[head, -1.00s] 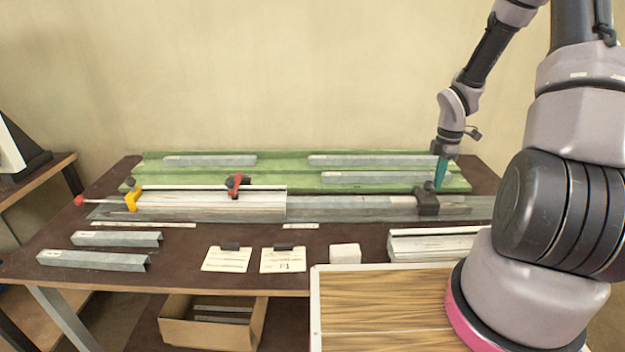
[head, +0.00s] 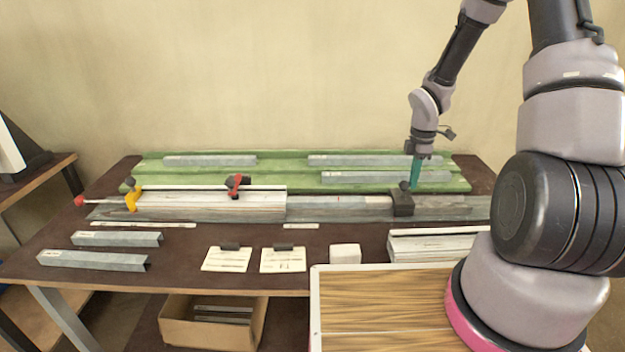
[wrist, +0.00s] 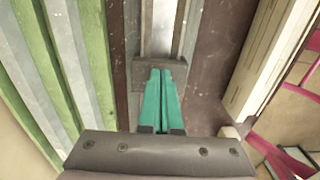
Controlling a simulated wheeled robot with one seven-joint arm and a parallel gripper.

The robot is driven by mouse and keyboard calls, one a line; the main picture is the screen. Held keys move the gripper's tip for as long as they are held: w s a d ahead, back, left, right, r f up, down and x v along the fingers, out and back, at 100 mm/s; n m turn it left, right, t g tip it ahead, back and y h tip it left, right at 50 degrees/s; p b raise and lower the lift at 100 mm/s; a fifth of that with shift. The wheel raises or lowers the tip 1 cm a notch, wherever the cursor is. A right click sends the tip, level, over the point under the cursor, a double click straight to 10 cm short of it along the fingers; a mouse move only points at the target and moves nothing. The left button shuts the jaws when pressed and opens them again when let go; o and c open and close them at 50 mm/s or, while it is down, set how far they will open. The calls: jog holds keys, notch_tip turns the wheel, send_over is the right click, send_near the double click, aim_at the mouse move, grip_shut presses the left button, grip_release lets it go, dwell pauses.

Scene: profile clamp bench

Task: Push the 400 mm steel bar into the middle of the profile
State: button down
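The pale profile (head: 215,203) lies along the bench fixture, with a red-handled clamp (head: 237,184) on it. The grey steel bar (head: 345,203) lies in line with it, its left part out of sight at the profile's right end. A small red mark shows on the bar. A dark block (head: 402,204) stands at the bar's right end; the block (wrist: 143,76) and bar (wrist: 160,28) also show in the wrist view. My gripper (head: 413,186) has its teal fingers (wrist: 160,72) together, empty, with the tips at the block, seemingly touching it.
A green rack (head: 290,172) with several steel bars is behind the fixture. A yellow clamp with a red knob (head: 131,197) is at the left end. Two loose bars (head: 95,260), cards (head: 283,260), a white block (head: 345,254) and pale profiles (head: 435,246) lie in front.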

jog(key=shift+a, duration=12.45)
jog(key=shift+w+a, duration=0.1)
jog(key=shift+a, duration=0.45)
jog(key=shift+d+r, duration=0.1)
jog(key=shift+d, duration=0.65)
notch_tip(320, 180, up, 7)
